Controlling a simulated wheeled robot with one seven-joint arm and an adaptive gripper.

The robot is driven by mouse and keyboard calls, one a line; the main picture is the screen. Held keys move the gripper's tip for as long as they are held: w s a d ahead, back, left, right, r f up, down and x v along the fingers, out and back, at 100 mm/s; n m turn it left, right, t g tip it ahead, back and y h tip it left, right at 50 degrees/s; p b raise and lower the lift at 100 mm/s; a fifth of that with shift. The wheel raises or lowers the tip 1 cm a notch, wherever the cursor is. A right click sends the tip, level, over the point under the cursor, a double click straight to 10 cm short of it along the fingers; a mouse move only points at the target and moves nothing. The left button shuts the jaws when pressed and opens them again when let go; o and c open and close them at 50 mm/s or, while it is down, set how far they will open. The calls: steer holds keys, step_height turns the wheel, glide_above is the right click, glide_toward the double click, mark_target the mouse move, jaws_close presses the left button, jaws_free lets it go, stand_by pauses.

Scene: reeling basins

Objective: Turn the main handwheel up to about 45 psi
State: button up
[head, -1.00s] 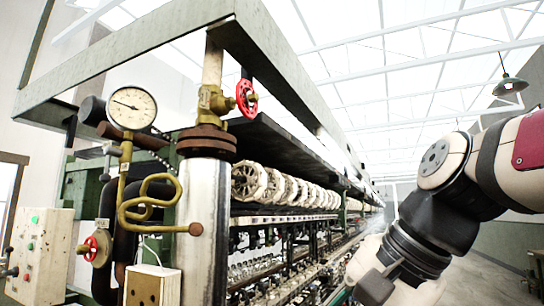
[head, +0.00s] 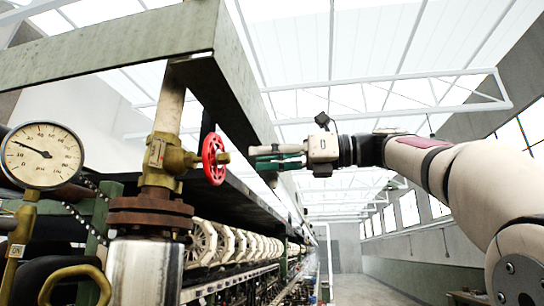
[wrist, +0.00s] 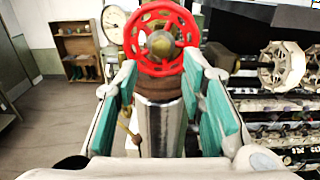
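The red main handwheel (head: 214,158) stands on the brass valve (head: 168,160) above a rusty flange and a thick pipe. My gripper (head: 254,158) is just right of the handwheel, at about its height, with fingers pointing at it. A small gap seems to remain. In the wrist view, the handwheel (wrist: 158,40) with its brass hub shows beyond and slightly above the two teal-padded fingers (wrist: 160,68), which are apart with nothing gripped between them. The white psi gauge (head: 42,155) is at far left; its black needle points up-left. Its exact reading is too small to tell.
A green steel beam (head: 110,48) runs overhead, close above the valve. Reeling wheels (head: 225,243) line the machine behind. Open aisle floor (head: 370,290) lies to the right.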

mark_target(230, 158)
steer(key=a+b, duration=0.1)
steer(key=a, duration=0.1)
steer(key=w+a+b, duration=0.1)
steer(key=a, duration=0.2)
steer(key=shift+w+a, duration=0.15)
steer(key=shift+a, duration=0.15)
steer(key=shift+a+r+b, duration=0.1)
steer(key=shift+a+b, duration=0.25)
steer(key=shift+a, duration=0.3)
